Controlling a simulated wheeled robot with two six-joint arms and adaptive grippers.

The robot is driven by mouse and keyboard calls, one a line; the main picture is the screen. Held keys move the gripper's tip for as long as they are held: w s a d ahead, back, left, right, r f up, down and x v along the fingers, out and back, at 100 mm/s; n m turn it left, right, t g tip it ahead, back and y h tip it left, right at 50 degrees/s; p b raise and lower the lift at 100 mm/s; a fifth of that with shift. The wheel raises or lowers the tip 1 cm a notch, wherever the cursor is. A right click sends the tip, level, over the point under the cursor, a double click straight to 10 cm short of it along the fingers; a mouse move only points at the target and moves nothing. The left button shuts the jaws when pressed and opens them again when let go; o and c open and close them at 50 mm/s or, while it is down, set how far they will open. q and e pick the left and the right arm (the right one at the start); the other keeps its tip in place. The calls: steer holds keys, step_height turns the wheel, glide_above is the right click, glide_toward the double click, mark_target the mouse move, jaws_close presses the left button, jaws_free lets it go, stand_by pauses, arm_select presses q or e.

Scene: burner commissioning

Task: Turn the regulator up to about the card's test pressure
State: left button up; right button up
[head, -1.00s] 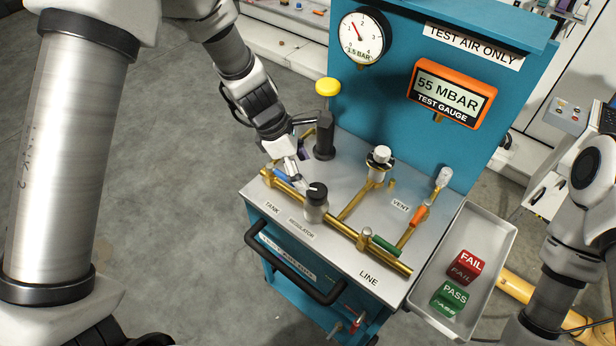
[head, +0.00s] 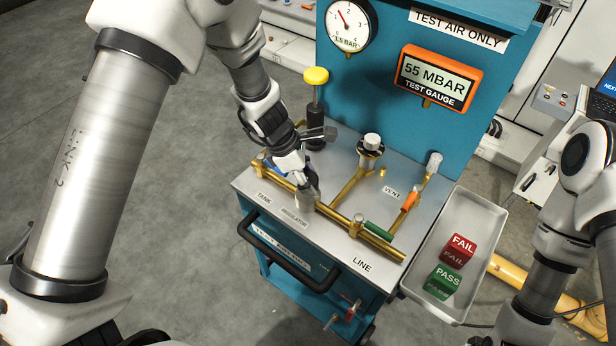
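The regulator (head: 309,200) stands on the brass line at the front of the cart's grey top, behind its REGULATOR label. My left gripper (head: 306,184) comes down from above and behind onto it and covers its black knob. The fingertips are too small and overlapped to tell whether they grip the knob. The orange-framed test gauge (head: 438,80) reads 55 MBAR. The round dial gauge (head: 348,25) has its red needle pointing up and left, between 1 and 2. No pressure card shows. My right gripper is out of view.
A yellow-topped black post (head: 315,100) stands close behind my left gripper. A white-capped valve (head: 370,148), an orange handle (head: 409,201) and a green handle (head: 378,231) sit to the right. A tray (head: 482,212) holds FAIL (head: 460,247) and PASS (head: 444,279) blocks.

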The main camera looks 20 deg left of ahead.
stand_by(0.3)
arm_select(q)
steer(key=shift+r+m+g+p, duration=0.1)
steer(key=shift+m+g+p, duration=0.4)
steer(key=shift+m+p, duration=0.7)
steer(key=m+g+p, duration=0.1)
steer(key=m, duration=0.2)
steer(key=shift+m, duration=0.4)
steer(key=m, duration=0.1)
steer(key=m+g+p, duration=0.1)
steer(key=m, duration=0.1)
steer(key=shift+f+m+g+y, duration=0.2)
steer(key=shift+m+g+y, duration=0.1)
steer(key=m+g+y, duration=0.1)
steer(key=m, duration=0.3)
steer(key=shift+s, duration=0.1)
steer(key=shift+m, duration=0.3)
steer(key=o, duration=1.2)
steer(key=shift+g, duration=0.3)
steer(key=shift+c, duration=0.2)
